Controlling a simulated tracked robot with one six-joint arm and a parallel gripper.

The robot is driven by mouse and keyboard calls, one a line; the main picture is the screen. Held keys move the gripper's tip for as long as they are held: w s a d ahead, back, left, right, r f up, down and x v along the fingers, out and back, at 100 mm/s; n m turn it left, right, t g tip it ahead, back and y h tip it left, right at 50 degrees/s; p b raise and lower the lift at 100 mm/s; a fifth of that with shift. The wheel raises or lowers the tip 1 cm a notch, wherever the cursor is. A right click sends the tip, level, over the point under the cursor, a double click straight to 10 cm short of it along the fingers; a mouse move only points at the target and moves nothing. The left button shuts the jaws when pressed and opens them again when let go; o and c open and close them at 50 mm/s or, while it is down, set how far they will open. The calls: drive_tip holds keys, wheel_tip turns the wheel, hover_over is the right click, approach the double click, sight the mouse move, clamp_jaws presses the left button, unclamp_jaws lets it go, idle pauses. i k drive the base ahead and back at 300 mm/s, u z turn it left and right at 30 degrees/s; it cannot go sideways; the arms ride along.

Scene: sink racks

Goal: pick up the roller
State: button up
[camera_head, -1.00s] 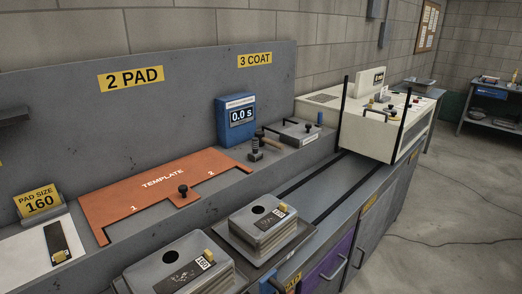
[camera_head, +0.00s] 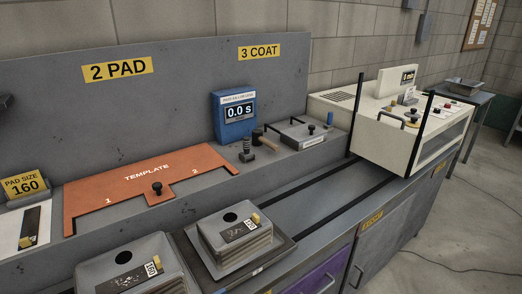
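A small tool with a wooden handle and a dark end (camera_head: 264,140) lies on the grey ledge, between the blue timer (camera_head: 235,115) and the lidded grey box (camera_head: 305,132). It may be the roller, but it is too small to be sure. A dark upright knobbed piece (camera_head: 247,151) stands just left of it, close or touching. My gripper is not in view, so I see nothing held.
An orange template (camera_head: 140,178) lies on the ledge to the left. Two grey stacked pad blocks, one left (camera_head: 140,262) and one right (camera_head: 237,233), stand in front on the lower bench. A white machine (camera_head: 400,140) stands at right. The dark-railed bench strip (camera_head: 310,195) is clear.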

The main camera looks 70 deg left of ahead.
sight(246, 156)
drive_tip(key=i, duration=2.1)
drive_tip(key=u, duration=3.2)
